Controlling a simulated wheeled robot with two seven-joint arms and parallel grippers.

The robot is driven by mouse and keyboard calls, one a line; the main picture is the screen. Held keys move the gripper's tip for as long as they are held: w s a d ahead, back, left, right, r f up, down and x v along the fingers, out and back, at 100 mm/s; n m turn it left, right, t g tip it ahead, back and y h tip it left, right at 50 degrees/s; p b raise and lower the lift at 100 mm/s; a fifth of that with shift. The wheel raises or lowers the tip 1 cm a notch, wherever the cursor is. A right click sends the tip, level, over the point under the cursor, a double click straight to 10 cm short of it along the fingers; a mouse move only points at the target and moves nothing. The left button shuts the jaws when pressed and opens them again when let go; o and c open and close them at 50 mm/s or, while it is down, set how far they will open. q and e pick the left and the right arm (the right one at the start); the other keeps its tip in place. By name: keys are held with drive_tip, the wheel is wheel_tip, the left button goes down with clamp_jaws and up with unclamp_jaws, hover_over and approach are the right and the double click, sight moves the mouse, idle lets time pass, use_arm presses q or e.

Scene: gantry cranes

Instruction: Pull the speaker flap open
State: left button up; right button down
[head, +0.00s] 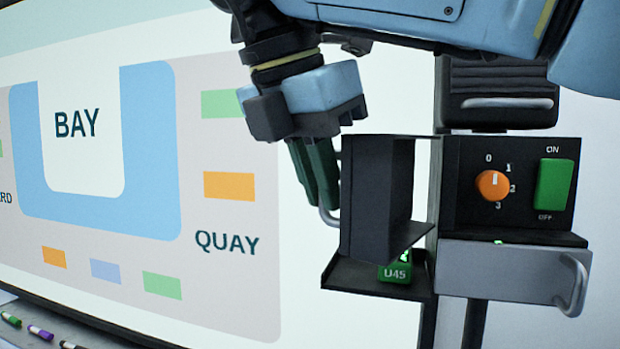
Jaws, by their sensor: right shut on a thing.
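The speaker flap (372,200) is a dark panel left of the control box. It stands swung outward, with a gap between it and the box. A pale bar handle (329,217) is on its left side. My right gripper (318,188) comes down from above and is shut on this handle; its dark green fingers partly hide it. Below the flap, a green item marked U45 (395,272) sits on a dark shelf (350,275), partly hidden by the flap. My left gripper is not in view.
The control box right of the flap has an orange dial (493,185) and a green ON/OFF switch (555,185). Under it is a grey drawer (497,268) with a protruding handle (574,285). A whiteboard (150,215) with a bay map fills the left, with markers (40,331) below.

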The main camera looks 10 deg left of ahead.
drive_tip(key=shift+w+d+r, duration=0.1)
drive_tip(key=shift+w+d, duration=0.05)
drive_tip(key=shift+d, duration=0.1)
drive_tip(key=c, duration=1.8)
unclamp_jaws()
drive_tip(key=shift+r+p, duration=0.45)
drive_tip(key=shift+r, duration=0.05)
drive_tip(key=shift+s+a+p+v, duration=0.15)
drive_tip(key=shift+p+v, duration=0.6)
drive_tip(key=shift+v, duration=0.9)
drive_tip(key=shift+s+a+p+v, duration=0.1)
drive_tip(key=shift+p+v, duration=0.65)
drive_tip(key=shift+v, duration=0.9)
drive_tip(key=shift+s+f, duration=0.1)
drive_tip(key=shift+f, duration=0.1)
